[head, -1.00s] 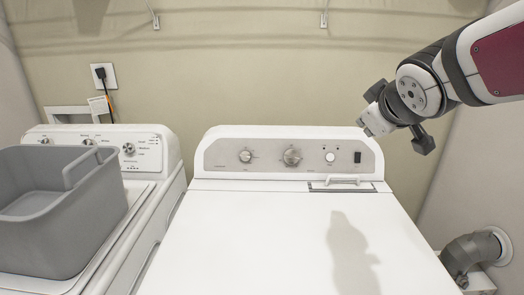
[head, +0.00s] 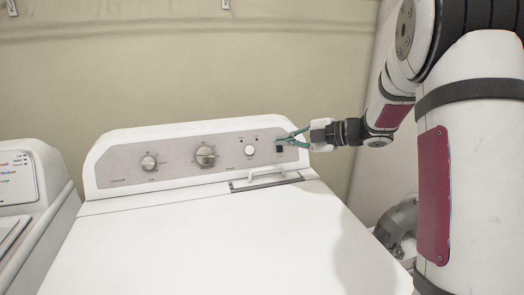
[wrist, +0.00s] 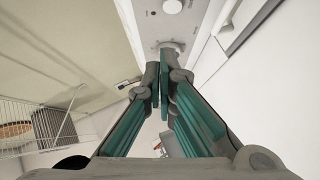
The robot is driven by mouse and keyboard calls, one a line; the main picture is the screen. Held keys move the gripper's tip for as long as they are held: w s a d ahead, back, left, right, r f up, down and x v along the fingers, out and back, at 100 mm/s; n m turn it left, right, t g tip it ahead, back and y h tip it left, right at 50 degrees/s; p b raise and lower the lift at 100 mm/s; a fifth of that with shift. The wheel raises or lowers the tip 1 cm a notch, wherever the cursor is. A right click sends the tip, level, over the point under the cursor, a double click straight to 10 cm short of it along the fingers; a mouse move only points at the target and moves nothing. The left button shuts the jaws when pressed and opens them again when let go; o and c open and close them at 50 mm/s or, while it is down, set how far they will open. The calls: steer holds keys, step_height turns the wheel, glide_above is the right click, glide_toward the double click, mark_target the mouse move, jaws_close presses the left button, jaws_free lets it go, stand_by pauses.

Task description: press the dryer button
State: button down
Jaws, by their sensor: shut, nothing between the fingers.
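The white dryer (head: 200,240) has a grey control panel (head: 122,168) with two knobs and a round white button (head: 250,150). My gripper (head: 284,141) is shut and empty, its teal fingers reaching from the right to the panel's right end. In the wrist view my gripper's fingertips (wrist: 160,75) overlap the end of the panel (wrist: 153,22). I cannot tell whether they touch it.
A second white machine (head: 22,190) stands at the left. A grey vent duct (head: 400,225) is at the right. The dryer top is clear. The wrist view shows a wire rack (wrist: 35,120).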

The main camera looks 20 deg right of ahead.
mark_target(249, 150)
steer(key=shift+s+d+f+n+g+y, duration=0.3)
steer(key=shift+d+f, duration=0.05)
steer(key=shift+f, duration=0.2)
steer(key=w+d+b+x, duration=0.1)
steer(key=w+d+x, duration=0.1)
steer(key=x, duration=1.1)
steer(key=shift+f, duration=0.4)
